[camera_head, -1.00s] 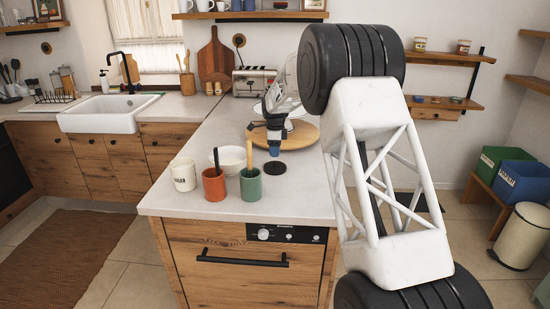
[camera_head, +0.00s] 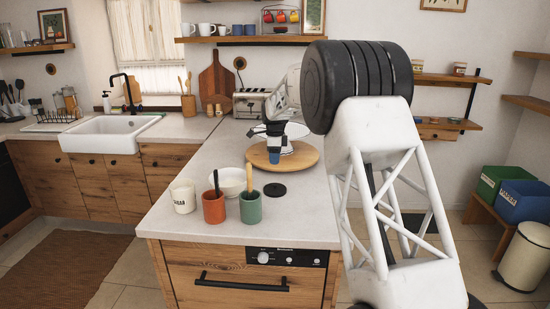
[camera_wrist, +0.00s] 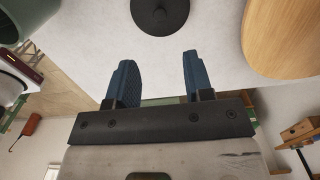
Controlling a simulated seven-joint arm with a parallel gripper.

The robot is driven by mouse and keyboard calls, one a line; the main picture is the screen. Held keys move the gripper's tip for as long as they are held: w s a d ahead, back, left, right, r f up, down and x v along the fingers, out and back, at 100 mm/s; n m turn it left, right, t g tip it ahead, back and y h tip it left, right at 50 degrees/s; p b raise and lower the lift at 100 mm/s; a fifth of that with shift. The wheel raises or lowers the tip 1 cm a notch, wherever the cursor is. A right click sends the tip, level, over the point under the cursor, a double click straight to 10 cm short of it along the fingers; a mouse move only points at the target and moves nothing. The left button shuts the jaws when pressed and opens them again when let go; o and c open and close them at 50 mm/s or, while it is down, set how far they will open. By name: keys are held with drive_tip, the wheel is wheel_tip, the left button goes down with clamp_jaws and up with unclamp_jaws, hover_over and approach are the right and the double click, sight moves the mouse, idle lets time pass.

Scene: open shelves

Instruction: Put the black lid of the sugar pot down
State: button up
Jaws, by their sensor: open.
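The black lid (camera_head: 275,190) lies flat on the white counter (camera_head: 318,207), to the right of the green cup (camera_head: 251,207). My gripper (camera_head: 273,158) is open and empty above the counter, behind the lid and by the round wooden board. Its two blue fingers (camera_wrist: 155,76) are spread apart in the wrist view.
A red-brown cup (camera_head: 213,209) with a dark handle in it and a white bowl (camera_head: 231,180) stand near the pot. The green cup holds a wooden handle. Counter right of the lid is clear.

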idle(0.4)
drive_tip(key=s+d+r+n, duration=0.3)
drive_tip(key=s+d+r, duration=0.25)
drive_tip(key=s, duration=0.55)
drive_tip(key=s+d+r+n+t, duration=0.1)
drive_tip(key=s+d+r+n, duration=0.2)
drive_tip(key=s+d+r, duration=0.5)
drive_tip(key=s+d+r+n, duration=0.2)
drive_tip(key=s+d+n, duration=0.15)
drive_tip(key=s, duration=0.95)
drive_tip(key=s+d+f+n, duration=0.2)
drive_tip(key=s+d+f, duration=0.1)
drive_tip(key=s, duration=0.9)
drive_tip(key=s+d+f+n+t, duration=0.1)
drive_tip(key=s+d+f+n, duration=0.2)
drive_tip(key=s, duration=0.9)
drive_tip(key=s+d+f+n, duration=0.3)
drive_tip(key=s, duration=0.9)
drive_tip(key=shift+s+d+t, duration=0.2)
drive_tip(key=shift+s+t, duration=0.05)
drive_tip(key=shift+t, duration=0.05)
